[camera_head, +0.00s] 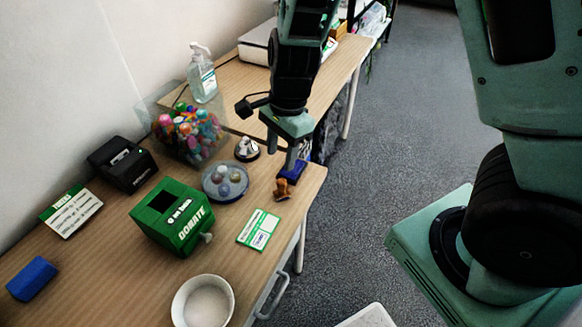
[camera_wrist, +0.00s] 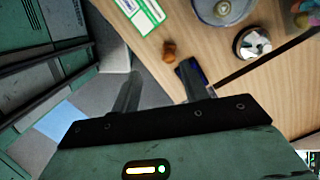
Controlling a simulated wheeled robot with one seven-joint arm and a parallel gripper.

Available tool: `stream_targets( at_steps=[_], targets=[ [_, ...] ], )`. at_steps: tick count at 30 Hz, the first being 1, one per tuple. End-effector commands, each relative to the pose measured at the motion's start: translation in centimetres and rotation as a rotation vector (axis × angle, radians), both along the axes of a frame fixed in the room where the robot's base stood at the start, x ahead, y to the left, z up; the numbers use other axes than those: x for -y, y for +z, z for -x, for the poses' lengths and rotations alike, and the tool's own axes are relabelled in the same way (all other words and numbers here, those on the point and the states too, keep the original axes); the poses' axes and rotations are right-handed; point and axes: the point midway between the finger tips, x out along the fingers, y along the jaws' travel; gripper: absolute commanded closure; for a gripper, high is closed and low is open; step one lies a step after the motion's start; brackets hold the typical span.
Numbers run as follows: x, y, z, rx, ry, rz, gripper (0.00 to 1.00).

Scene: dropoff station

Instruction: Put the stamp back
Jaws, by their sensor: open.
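The stamp (camera_head: 283,189) is a small brown piece standing on the table near its right edge; it also shows in the wrist view (camera_wrist: 169,51). A dark blue pad (camera_head: 294,170) lies just behind it, and part of it shows in the wrist view (camera_wrist: 183,69). My gripper (camera_head: 291,160) is over the table edge by the pad, its fingers apart and empty. In the wrist view my gripper's fingers (camera_wrist: 160,73) point toward the stamp, which is beyond the tips. The right finger overlaps the pad in that view; contact cannot be told.
A green-and-white card (camera_head: 258,230), a green donation box (camera_head: 170,222) and a round tray (camera_head: 225,182) stand left of the stamp. A metal-topped item (camera_head: 247,149) and a clear candy bin (camera_head: 188,135) are behind. A white bowl (camera_head: 203,302) is in front.

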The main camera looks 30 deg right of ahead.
Motion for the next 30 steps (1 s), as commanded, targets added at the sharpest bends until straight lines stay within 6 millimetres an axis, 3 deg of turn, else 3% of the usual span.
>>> stream_targets(
  at_steps=[3,6,12,15,19,30],
  targets=[
    [-3.7,3.7,4.2,0.047,0.431,-0.062,0.55],
    [-5.8,6.8,8.8,0.11,0.891,-0.086,0.55],
    [-6.4,10.3,15.9,0.206,1.67,-0.027,0.55],
    [-6.1,10.9,17.7,0.217,1.892,0.013,0.55],
    [-5.8,11.1,18.5,0.22,2.007,0.036,0.55],
    [-5.8,11.1,18.5,0.219,2.01,0.034,0.55]
  ],
)
